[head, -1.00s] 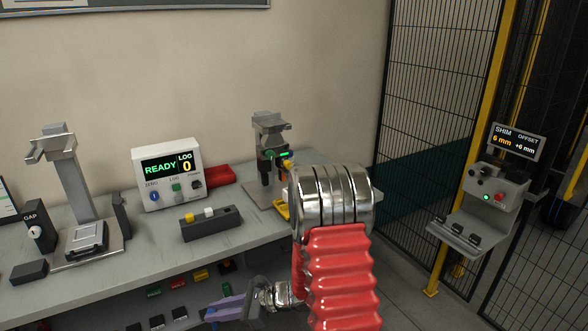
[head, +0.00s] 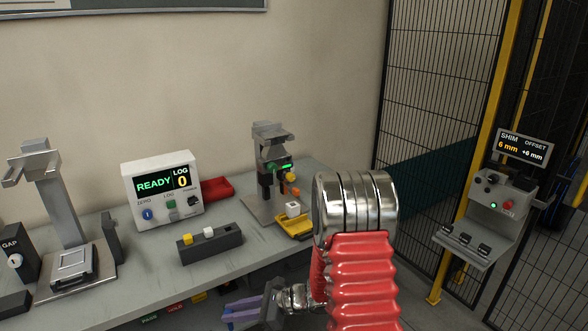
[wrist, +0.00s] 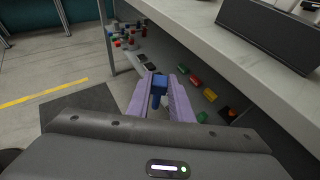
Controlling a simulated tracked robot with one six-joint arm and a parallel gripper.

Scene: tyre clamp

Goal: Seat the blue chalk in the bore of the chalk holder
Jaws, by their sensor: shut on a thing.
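A dark grey block (head: 226,243) with a yellow and a white piece standing in its top, which I take for the chalk holder, sits near the bench's front edge in the head view. It also shows at the upper right of the wrist view (wrist: 262,36). I cannot make out an empty bore. My gripper (wrist: 167,80), with purple fingers, is shut on the blue chalk (wrist: 158,84), its wider dark blue head up.
The bench top (head: 140,274) overhangs a lower shelf with coloured pieces (wrist: 195,82). A shim station (head: 487,215) is at the right. Floor is open at left in the wrist view.

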